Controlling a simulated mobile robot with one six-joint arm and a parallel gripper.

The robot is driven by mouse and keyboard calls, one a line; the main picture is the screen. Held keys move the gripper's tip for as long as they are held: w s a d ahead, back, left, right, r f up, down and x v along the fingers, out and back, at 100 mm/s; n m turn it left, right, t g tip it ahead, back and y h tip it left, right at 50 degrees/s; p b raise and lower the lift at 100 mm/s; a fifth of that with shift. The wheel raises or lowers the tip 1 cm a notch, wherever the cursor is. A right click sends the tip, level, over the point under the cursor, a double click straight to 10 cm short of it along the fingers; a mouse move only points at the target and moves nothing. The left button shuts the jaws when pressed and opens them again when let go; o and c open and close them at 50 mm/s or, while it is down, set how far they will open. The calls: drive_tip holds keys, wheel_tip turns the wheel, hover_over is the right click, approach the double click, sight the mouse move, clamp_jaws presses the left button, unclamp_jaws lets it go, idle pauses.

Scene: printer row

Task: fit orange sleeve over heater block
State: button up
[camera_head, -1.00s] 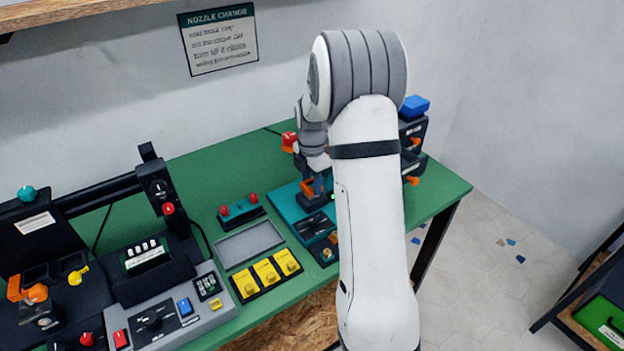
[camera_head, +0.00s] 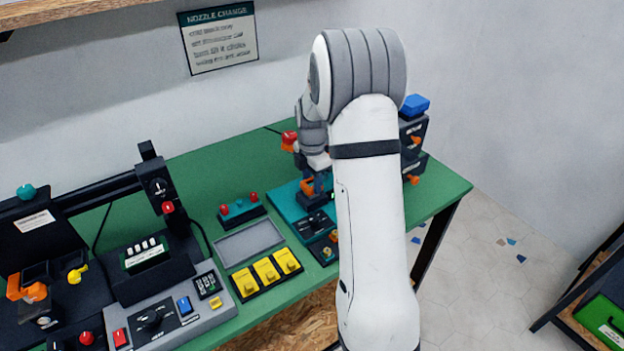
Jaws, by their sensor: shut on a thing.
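My gripper (camera_head: 318,182) points down over the teal mat (camera_head: 286,205), in the middle of the green table, mostly hidden by my arm. It is shut on a small orange piece (camera_head: 307,187), which looks like the orange sleeve; only a bit of it shows. I cannot make out the heater block with certainty, nor whether the sleeve touches it. A red-topped part with orange under it (camera_head: 289,141) stands just left of my wrist.
A grey tray (camera_head: 248,241), yellow buttons (camera_head: 266,271) and a red-knobbed block (camera_head: 241,210) lie left of the mat. A dark printer and control panel (camera_head: 165,310) fill the table's left. Dark drawers (camera_head: 413,130) with a blue top stand behind my arm at right.

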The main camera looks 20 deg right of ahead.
drive_tip(key=shift+f+b, duration=0.7)
drive_tip(key=shift+f, duration=0.45)
drive_tip(key=o, duration=1)
drive_tip(key=shift+r, duration=0.1)
wheel_tip(320, 180, up, 8)
drive_tip(key=shift+f+b, duration=0.15)
drive_tip(key=shift+b, duration=0.2)
